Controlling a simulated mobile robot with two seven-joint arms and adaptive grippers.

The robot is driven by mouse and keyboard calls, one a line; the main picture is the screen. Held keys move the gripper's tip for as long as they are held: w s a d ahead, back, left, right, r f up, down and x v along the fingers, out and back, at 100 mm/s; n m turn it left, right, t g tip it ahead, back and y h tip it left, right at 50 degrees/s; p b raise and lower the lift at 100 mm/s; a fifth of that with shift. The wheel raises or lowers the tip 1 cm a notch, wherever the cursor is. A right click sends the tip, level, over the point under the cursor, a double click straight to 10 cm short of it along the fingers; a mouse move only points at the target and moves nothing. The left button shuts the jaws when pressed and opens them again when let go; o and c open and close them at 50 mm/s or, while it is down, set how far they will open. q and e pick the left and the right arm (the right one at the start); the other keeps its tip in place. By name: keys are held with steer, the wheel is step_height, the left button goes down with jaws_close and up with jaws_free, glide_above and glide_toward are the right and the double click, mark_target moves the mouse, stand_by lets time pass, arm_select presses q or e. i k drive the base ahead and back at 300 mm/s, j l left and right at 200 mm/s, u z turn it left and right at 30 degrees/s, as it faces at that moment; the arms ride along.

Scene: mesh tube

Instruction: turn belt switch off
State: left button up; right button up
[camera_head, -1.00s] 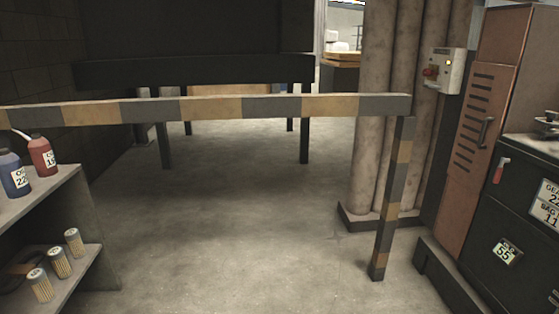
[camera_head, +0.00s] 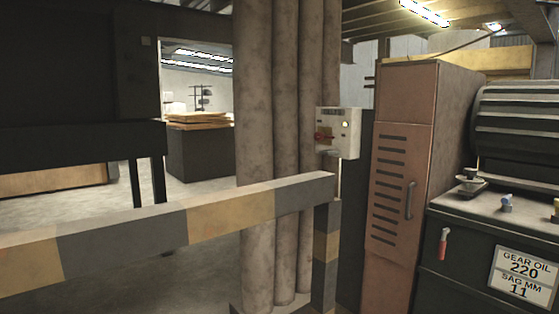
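A pale switch box (camera_head: 338,132) is mounted beside the tall pipes, right of the picture's middle. It has a red switch part (camera_head: 322,137) on its left side and a small yellowish lit spot on its front. The exact position of the red part is too small to tell. Neither of my grippers shows in the head view.
A yellow and grey striped barrier rail (camera_head: 230,217) crosses low in front, ending at a post below the switch box. Pipes (camera_head: 285,150) rise behind it. A brown locker (camera_head: 400,180) and a dark oil cabinet (camera_head: 470,255) stand at the right.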

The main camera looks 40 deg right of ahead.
mark_target(319, 136)
steer(key=i+j+z, duration=0.1)
steer(key=i+z, duration=0.2)
steer(key=z, duration=0.2)
steer(key=i+j+z, duration=0.2)
steer(key=z, duration=0.25)
steer(key=i+j+z, duration=0.35)
steer(key=z, duration=0.15)
steer(key=i+j+z, duration=0.15)
steer(key=j+z, duration=0.3)
steer(key=i+j+z, duration=0.15)
steer(key=j+z, duration=0.35)
steer(key=l, duration=0.1)
